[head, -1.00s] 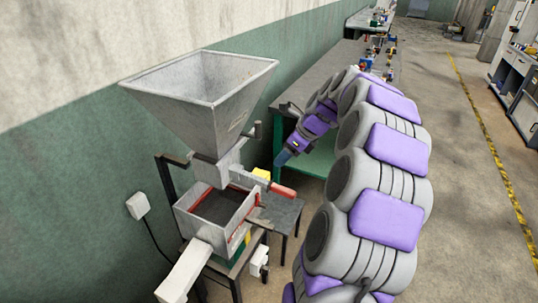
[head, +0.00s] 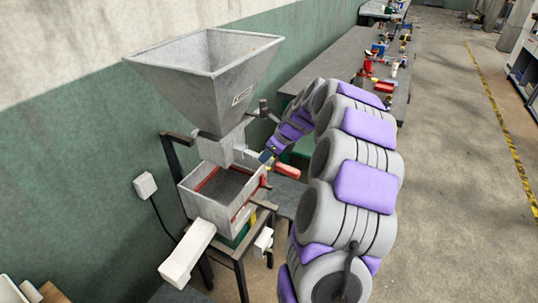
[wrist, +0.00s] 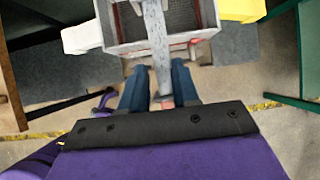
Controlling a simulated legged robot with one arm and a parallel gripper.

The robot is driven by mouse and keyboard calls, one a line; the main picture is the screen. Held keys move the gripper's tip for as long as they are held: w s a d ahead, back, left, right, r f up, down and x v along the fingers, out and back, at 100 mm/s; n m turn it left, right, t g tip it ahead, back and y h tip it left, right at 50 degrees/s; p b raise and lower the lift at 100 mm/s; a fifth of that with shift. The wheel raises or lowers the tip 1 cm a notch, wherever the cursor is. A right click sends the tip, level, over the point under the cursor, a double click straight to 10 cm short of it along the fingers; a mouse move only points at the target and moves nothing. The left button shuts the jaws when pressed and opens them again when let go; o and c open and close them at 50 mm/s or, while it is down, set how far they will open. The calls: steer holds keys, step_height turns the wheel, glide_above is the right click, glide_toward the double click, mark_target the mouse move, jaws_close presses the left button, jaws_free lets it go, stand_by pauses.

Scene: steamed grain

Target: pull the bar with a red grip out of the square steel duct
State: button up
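The bar (head: 257,161) is flat and grey and sticks out to the right from the square steel duct (head: 222,150) under the hopper. Its red grip (head: 287,170) is at the outer end. My gripper (head: 265,156) is next to the bar, near the inner end of the grip. In the wrist view my gripper (wrist: 160,82) is open, its blue fingers on either side of the bar (wrist: 157,48) with gaps. Part of the grip (wrist: 166,102) shows between them; the rest is hidden by the gripper body. I cannot tell the height between fingers and bar.
A large steel hopper (head: 209,75) stands above the duct. Below it is an open box (head: 196,204) of dark grain with red edging, on a stand. A long bench (head: 345,50) with small items runs behind my arm. The floor at right is clear.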

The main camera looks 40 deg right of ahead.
mark_target(266, 164)
steer(key=f, duration=0.1)
steer(key=a+f, duration=0.1)
steer(key=s+f, duration=0.1)
steer(key=shift+a+f+g, duration=0.1)
steer(key=shift+a+g, duration=0.2)
steer(key=shift+a, duration=0.1)
steer(key=shift+y, duration=0.3)
steer(key=w+d+f, duration=0.2)
steer(key=w, duration=0.1)
steer(key=shift+w+f, duration=0.1)
steer(key=shift+f, duration=0.1)
steer(key=c, duration=0.4)
steer(key=shift+d+r, duration=0.25)
steer(key=shift+d, duration=0.35)
steer(key=shift+c, duration=0.8)
steer(key=shift+s+a+r, duration=0.25)
steer(key=shift+s+r, duration=0.3)
steer(key=shift+r, duration=0.3)
steer(key=c, duration=0.3)
steer(key=shift+w+a+r, duration=0.1)
steer(key=shift+a+r, duration=0.1)
steer(key=shift+a, duration=0.75)
jaws_close()
steer(key=shift+o, duration=1.8)
jaws_free()
steer(key=shift+d, duration=0.55)
steer(key=c, duration=0.3)
jaws_close()
steer(key=shift+a, duration=0.2)
